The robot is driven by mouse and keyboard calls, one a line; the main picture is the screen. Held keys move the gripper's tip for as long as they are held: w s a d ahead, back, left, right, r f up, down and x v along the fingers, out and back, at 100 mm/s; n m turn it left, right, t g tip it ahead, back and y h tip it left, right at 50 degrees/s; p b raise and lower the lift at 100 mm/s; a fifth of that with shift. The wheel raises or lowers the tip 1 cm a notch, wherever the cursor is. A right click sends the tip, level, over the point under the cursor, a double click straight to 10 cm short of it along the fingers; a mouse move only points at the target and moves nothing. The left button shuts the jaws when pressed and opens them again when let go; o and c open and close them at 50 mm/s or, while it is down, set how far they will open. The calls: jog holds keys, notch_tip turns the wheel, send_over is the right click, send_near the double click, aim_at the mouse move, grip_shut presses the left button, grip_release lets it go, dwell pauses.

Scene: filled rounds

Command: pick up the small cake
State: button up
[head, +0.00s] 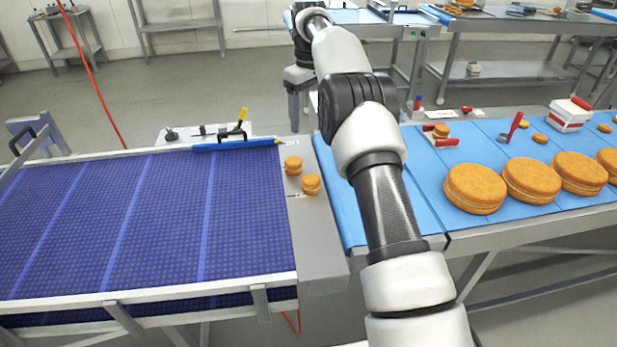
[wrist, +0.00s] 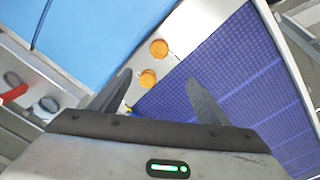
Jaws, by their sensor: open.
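Two small round golden cakes lie on a bare grey plate between the purple belt and the blue belt. In the head view the farther small cake (head: 293,165) and the nearer small cake (head: 311,184) are close together. In the wrist view one small cake (wrist: 148,78) shows between the finger lines, and the other small cake (wrist: 158,47) lies beyond it. My gripper (wrist: 159,76) is open and empty, its dark fingers spread. It is above and apart from the cakes, on their far side as seen from the head.
The purple quilted belt (head: 130,215) is on the left, with a blue bar and yellow-handled tool at its far edge. The blue belt (head: 425,205) on the right carries several large cakes (head: 475,188), smaller ones, red-handled items and a red-white box (head: 570,115).

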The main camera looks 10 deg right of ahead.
jog(key=b, duration=0.6)
send_over(311, 179)
jog(key=shift+n+g, duration=0.3)
jog(key=f, duration=1.8)
jog(key=shift+w+a, duration=0.2)
jog(key=shift+a, duration=0.05)
jog(key=shift+s+d+f, duration=0.1)
jog(key=shift+d+f, duration=0.05)
jog(key=shift+f, duration=1.35)
jog(key=shift+d+f, duration=0.15)
jog(key=shift+f, duration=1.3)
jog(key=shift+c, duration=0.3)
jog(key=c, duration=0.8)
